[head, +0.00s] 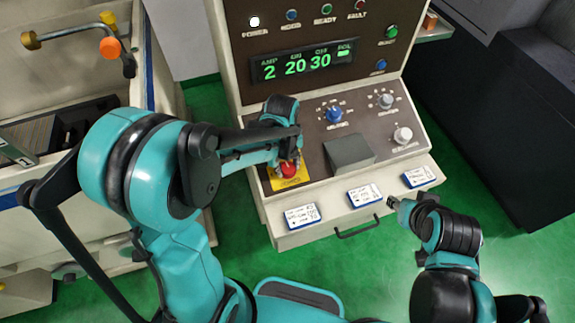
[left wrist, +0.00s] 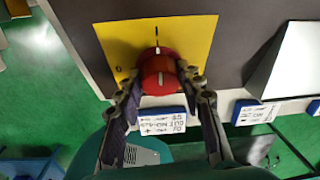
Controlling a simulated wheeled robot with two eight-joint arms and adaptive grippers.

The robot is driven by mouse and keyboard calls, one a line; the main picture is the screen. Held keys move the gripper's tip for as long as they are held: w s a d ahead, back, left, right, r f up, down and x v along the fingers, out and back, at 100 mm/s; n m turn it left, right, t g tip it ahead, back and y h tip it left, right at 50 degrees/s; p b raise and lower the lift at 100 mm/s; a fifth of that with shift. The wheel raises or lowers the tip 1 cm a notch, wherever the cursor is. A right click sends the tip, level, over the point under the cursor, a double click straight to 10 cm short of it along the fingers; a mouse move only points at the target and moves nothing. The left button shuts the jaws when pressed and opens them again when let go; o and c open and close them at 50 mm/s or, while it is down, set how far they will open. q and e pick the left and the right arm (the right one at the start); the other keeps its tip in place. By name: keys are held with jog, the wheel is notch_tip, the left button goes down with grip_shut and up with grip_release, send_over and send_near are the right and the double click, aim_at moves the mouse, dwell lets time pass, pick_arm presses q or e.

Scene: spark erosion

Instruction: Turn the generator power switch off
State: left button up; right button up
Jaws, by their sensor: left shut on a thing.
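The generator power switch (head: 289,169) is a red rotary knob on a yellow plate (head: 291,182) at the left of the sloped console panel. In the left wrist view the red knob (left wrist: 159,74) sits on the yellow plate (left wrist: 184,36), which has a mark at the top and a "0" at the left. A light mark on the knob's face points about upright. My left gripper (left wrist: 158,86) has one finger on each side of the knob and is shut on it. My right gripper (head: 391,201) is at the console's front edge near the labels; its fingers are too small to read.
The generator console has a lit display (head: 303,64), a blue knob (head: 334,114), grey knobs (head: 386,101) and a dark raised block (head: 349,152). White label cards (head: 302,216) lie along its front ledge above a handle (head: 358,230). A machine tank (head: 140,60) stands at the left.

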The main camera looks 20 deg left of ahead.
pick_arm(q)
jog(key=shift+s+f, duration=0.1)
jog(key=n+t+h+b, duration=0.1)
jog(key=n, duration=0.3)
jog(key=shift+s, duration=0.1)
jog(key=n, duration=0.2)
jog(key=n+t+b, duration=0.1)
jog(key=n, duration=0.1)
jog(key=shift+s+f+t, duration=0.1)
jog(key=shift+s+t, duration=0.05)
jog(key=shift+t, duration=0.15)
jog(key=n, duration=0.2)
jog(key=n+t+b, duration=0.1)
jog(key=n, duration=0.1)
jog(key=shift+s+n+t, duration=0.15)
jog(key=shift+n+t, duration=0.15)
jog(key=shift+n+t+y+b, duration=0.3)
jog(key=shift+n+t, duration=0.3)
jog(key=shift+n, duration=1.7)
jog(key=o, duration=1.2)
jog(key=shift+c, duration=0.2)
